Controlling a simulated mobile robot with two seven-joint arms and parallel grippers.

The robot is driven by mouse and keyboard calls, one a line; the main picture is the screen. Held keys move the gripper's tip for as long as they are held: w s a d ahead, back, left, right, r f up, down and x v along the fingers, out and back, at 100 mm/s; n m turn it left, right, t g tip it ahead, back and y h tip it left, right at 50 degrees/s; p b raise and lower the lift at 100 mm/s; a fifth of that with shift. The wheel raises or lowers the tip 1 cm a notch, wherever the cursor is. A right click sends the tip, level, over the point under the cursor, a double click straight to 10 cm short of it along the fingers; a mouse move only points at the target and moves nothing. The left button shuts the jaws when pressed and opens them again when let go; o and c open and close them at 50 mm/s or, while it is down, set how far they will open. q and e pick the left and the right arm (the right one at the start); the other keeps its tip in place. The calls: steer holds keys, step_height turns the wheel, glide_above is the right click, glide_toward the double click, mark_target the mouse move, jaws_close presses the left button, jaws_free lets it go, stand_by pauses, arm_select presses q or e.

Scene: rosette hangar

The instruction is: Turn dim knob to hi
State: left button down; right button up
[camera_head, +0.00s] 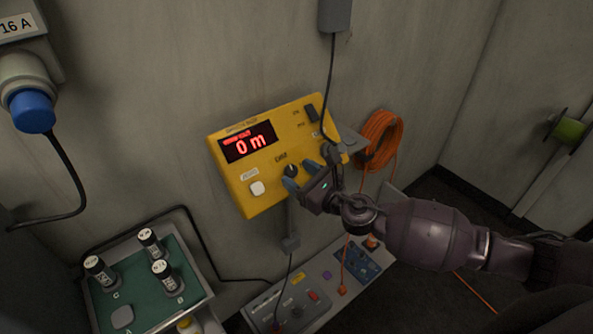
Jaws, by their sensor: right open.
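The dim knob (291,170) is a small dark round knob on the front of a yellow wall box (235,182), below a short printed label. The box has a red lit display (248,142) reading "0 m". My right gripper (301,177) comes in from the right with its fingers open, just at the lower right of the knob. Its fingertips are close to the knob; I cannot tell whether they touch it. The knob's pointer and its hi mark are too small to read. My left gripper is not in view.
The yellow box also has a white button (257,188) and a dark switch (311,113). A coiled orange cable (379,139) hangs to its right. Below stand a grey control panel (288,302) and a green tray (190,270) with several black-and-white canisters.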

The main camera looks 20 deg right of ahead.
steer(key=shift+w+a, duration=0.25)
steer(key=shift+w, duration=0.25)
steer(key=c, duration=0.9)
